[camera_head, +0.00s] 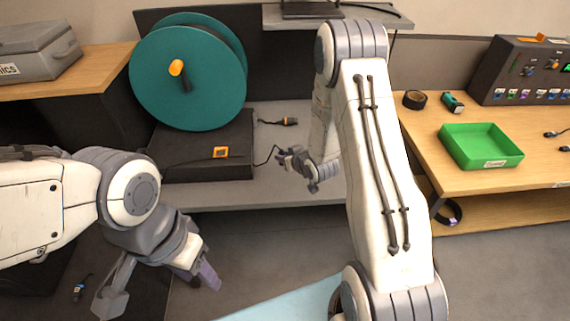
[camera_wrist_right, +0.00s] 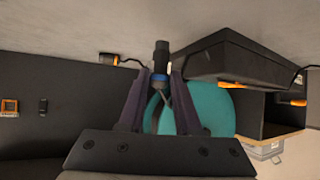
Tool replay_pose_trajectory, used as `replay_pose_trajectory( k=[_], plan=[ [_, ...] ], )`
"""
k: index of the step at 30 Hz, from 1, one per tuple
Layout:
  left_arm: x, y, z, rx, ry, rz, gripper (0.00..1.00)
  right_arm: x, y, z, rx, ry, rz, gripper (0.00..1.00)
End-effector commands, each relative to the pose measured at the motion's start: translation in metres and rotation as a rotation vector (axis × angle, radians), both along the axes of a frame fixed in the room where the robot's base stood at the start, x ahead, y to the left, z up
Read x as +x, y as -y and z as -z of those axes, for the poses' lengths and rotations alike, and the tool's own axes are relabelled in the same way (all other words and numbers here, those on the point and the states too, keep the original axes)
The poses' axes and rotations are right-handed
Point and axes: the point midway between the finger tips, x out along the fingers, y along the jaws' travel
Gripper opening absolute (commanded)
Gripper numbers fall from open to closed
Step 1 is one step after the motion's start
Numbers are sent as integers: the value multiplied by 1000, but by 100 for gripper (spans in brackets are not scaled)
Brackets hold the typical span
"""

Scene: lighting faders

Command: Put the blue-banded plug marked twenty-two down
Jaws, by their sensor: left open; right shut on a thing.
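My right gripper (camera_head: 290,160) is shut on a dark plug (camera_wrist_right: 161,52) with a blue band, above the grey bench in front of the cable reel. In the right wrist view the plug stands out between the two purple fingers (camera_wrist_right: 160,95), its dark end pointing away from the hand. In the head view the plug is small and mostly hidden by the fingers. Its number cannot be read. A thin black cable runs from the black box toward this gripper. My left gripper (camera_head: 198,275) is open and empty, low at the left.
A teal reel (camera_head: 182,90) stands on a black box (camera_head: 205,160). An orange-ringed plug (camera_head: 290,121) lies behind my right gripper on the grey bench (camera_head: 270,193). A green tray (camera_head: 482,150) and a control panel (camera_head: 530,72) are on the right wooden table (camera_head: 440,170).

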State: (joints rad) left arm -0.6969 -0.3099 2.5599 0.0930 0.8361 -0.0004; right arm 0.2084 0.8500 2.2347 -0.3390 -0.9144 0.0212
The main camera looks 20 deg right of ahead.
Motion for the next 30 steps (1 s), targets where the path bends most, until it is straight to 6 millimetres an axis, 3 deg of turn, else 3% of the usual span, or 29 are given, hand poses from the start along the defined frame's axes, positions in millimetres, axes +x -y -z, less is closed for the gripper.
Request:
replay_pose_trajectory(
  k=[9,25,26,27,30],
  plan=[
    [0,0,-6,0,0,0,50,0,0,37,0,-2,0,0],
    [0,0,3,0,0,0,50,0,0,48,0,0,0,0],
    [0,0,1,0,0,0,50,0,0,46,0,-1,0,44],
    [0,0,1,0,0,0,50,0,0,46,0,-1,0,59],
    [0,0,1,0,0,0,50,0,0,46,0,-1,0,62]
  ],
)
